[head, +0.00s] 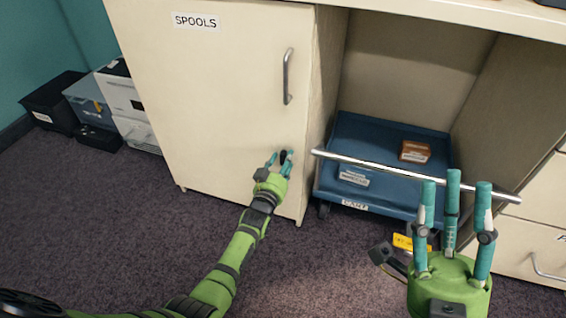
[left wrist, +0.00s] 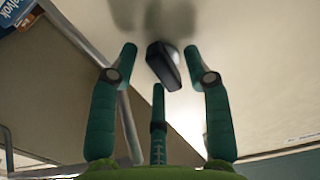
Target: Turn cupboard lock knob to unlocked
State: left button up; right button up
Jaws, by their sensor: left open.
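The cream cupboard (head: 225,90) labelled SPOOLS stands with its door shut, a metal bar handle (head: 287,76) near the door's right edge. The dark lock knob (left wrist: 163,66) sits on the door below the handle; in the head view it is mostly hidden behind my left fingers. My left gripper (head: 281,157) is at the door with its fingers open around the knob. In the left wrist view (left wrist: 163,75) the fingers stand apart from the knob, with visible gaps. My right gripper (head: 453,185) is at the lower right, fingers pointing up and spread, holding nothing.
A blue cart (head: 370,127) with a metal push bar (head: 420,175) stands under the counter, right of the cupboard, bearing small boxes. A yellow item (head: 402,242) lies near my right gripper. Bins (head: 52,100) and a white machine (head: 122,95) stand left.

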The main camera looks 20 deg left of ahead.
pick_arm(q)
jog(key=shift+s, duration=0.1)
jog(key=s, duration=1.1)
jog(key=shift+s+a, duration=0.2)
jog(key=shift+s, duration=0.2)
